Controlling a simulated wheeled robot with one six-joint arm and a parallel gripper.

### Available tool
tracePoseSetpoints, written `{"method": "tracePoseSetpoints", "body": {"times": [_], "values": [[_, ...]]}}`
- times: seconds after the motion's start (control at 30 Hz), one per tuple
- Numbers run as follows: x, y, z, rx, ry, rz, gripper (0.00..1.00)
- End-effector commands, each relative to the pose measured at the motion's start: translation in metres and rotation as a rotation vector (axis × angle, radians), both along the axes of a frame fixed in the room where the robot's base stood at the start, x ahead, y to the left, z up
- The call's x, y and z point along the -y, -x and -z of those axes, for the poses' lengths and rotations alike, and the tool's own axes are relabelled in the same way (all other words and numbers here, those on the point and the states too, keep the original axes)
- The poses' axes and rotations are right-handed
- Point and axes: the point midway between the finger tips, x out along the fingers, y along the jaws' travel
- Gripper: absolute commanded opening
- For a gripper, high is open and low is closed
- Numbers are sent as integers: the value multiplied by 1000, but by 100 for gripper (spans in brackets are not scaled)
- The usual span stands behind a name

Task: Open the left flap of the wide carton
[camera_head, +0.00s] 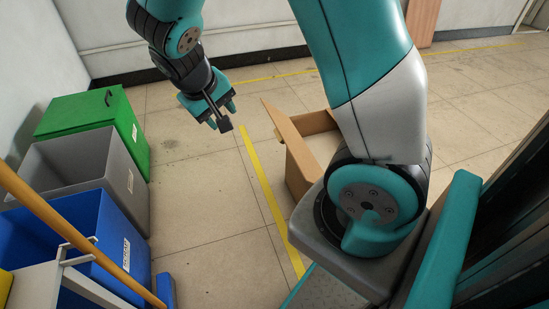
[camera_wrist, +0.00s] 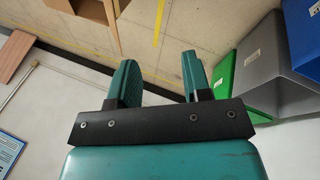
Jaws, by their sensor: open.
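The brown cardboard carton (camera_head: 297,169) stands on the floor at the centre of the head view. My arm hides much of its right side. A flap (camera_head: 281,125) on its left side sticks up and leans outward to the left; another raised piece (camera_head: 314,122) shows at its far side. My gripper (camera_head: 221,116) is open and empty, pointing down, to the left of that flap and apart from it.
A green lidded bin (camera_head: 95,120), a grey bin (camera_head: 95,170) and a blue bin (camera_head: 95,235) line the left side. A yellow pole (camera_head: 70,235) and a white cart frame stand at the lower left. Tiled floor (camera_head: 200,190) between bins and carton is clear.

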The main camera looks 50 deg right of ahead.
Motion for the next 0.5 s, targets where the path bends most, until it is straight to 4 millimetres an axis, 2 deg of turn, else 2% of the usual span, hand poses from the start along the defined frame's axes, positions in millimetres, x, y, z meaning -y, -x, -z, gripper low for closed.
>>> {"method": "tracePoseSetpoints", "body": {"times": [0.03, 0.13, 0.2, 0.3, 0.5], "values": [[20, -7, 50, -3, 83, 51, 45], [56, -18, 87, 14, 240, 126, 45], [73, -21, 103, 23, 327, 159, 45], [89, -24, 115, 33, 410, 187, 45], [105, -26, 124, 39, 461, 202, 45]]}}
